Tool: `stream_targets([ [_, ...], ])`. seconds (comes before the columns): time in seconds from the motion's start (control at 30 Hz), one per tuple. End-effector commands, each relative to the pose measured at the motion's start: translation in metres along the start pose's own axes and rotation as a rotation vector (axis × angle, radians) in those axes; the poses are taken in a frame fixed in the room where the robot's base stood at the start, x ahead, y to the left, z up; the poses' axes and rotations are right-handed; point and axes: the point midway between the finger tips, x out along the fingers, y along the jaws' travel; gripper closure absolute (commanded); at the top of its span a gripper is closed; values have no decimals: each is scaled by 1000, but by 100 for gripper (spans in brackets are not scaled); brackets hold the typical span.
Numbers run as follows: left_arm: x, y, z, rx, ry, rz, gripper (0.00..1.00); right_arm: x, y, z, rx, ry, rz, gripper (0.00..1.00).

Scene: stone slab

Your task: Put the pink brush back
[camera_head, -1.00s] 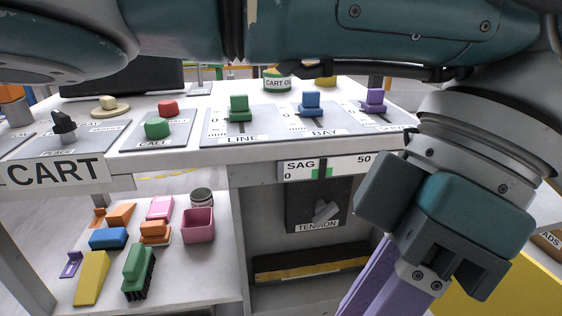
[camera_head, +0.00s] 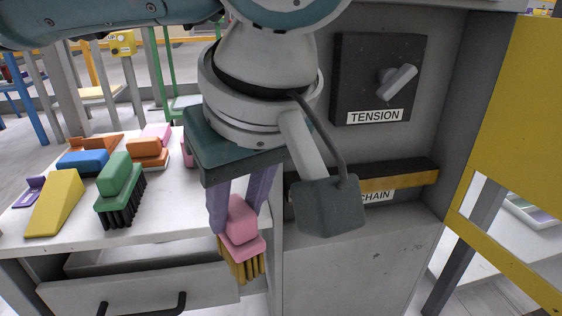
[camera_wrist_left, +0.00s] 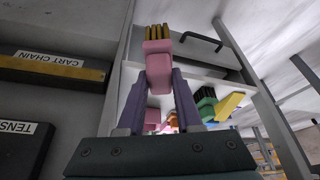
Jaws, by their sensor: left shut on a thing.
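My left gripper (camera_head: 240,200) is shut on the pink brush (camera_head: 242,221), its purple fingers on either side of the pink handle. The brush hangs with its yellow bristles down, in front of the right end of the white shelf (camera_head: 165,226), near the shelf's front edge. In the left wrist view the pink brush (camera_wrist_left: 159,62) sits between the fingertips (camera_wrist_left: 158,85), bristles pointing away from the gripper. My right gripper is not in view.
A green brush (camera_head: 119,190), a yellow wedge (camera_head: 55,204), a blue block (camera_head: 83,160) and an orange block (camera_head: 148,150) stand on the shelf. A drawer with a black handle (camera_head: 142,308) is below. To the right are the tension knob (camera_head: 397,80) and a cart chain bar (camera_head: 400,178).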

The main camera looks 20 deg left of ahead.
Motion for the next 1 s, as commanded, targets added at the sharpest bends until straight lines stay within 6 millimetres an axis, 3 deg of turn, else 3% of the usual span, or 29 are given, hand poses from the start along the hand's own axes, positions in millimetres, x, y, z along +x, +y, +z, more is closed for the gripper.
stream_targets([
  [0.4,49,-1,-105,-13,3,-1,100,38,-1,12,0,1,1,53],
  [0.6,65,0,-147,-10,0,1,100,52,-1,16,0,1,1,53],
  [0.77,69,-1,-160,-3,-1,1,100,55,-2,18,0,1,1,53],
  [1.0,100,-1,-147,0,-2,1,100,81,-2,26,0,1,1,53],
])
